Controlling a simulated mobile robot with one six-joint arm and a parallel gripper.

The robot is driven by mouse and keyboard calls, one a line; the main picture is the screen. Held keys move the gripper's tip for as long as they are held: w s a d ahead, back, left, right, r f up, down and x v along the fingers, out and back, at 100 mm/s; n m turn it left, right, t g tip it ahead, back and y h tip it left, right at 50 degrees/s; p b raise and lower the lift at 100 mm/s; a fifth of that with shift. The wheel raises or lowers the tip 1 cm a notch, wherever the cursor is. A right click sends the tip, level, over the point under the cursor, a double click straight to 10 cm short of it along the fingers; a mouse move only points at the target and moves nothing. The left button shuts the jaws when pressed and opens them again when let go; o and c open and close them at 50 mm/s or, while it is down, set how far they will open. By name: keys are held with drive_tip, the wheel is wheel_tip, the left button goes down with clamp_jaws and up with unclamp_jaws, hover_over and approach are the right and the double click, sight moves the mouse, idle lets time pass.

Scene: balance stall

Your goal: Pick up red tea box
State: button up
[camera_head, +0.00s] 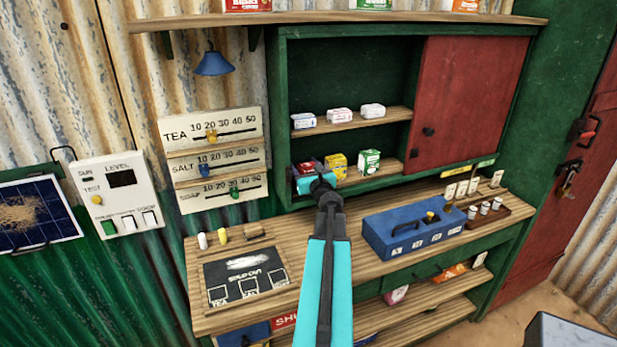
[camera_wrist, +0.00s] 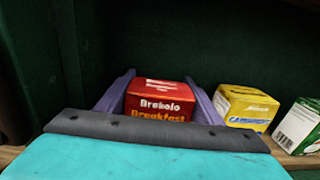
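The red tea box (camera_head: 307,166) stands at the left end of the cabinet's lower shelf in the head view. In the wrist view the red tea box (camera_wrist: 160,98) shows the lettering "Breakfast". My gripper (camera_head: 306,181) reaches into the cabinet at this box. Its two purple fingers (camera_wrist: 160,92) stand on the left and right sides of the box, very close to it. I cannot tell whether they press on it. The lower part of the box is hidden behind my gripper's body, so its contact with the shelf does not show.
A yellow box (camera_wrist: 246,107) stands just right of my right finger, with a green and white box (camera_wrist: 298,127) beyond it. Small white packets (camera_head: 340,116) sit on the shelf above. The red sliding door (camera_head: 468,100) covers the cabinet's right side. A blue case (camera_head: 410,232) is on the counter.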

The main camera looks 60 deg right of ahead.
drive_tip(key=c, duration=0.6)
drive_tip(key=shift+r, duration=0.15)
drive_tip(key=shift+s+a+r+b, duration=0.1)
drive_tip(key=shift+s+r+b, duration=0.05)
drive_tip(key=shift+r+b, duration=0.25)
wheel_tip(320, 180, up, 6)
drive_tip(key=shift+f, duration=0.1)
drive_tip(key=b+v, duration=1.2)
drive_tip(key=b, duration=0.1)
drive_tip(key=shift+s+b, duration=0.2)
drive_tip(key=shift+b, duration=0.2)
drive_tip(key=shift+s+a+b, duration=0.1)
drive_tip(key=shift+s+b, duration=0.1)
drive_tip(key=shift+b, duration=0.6)
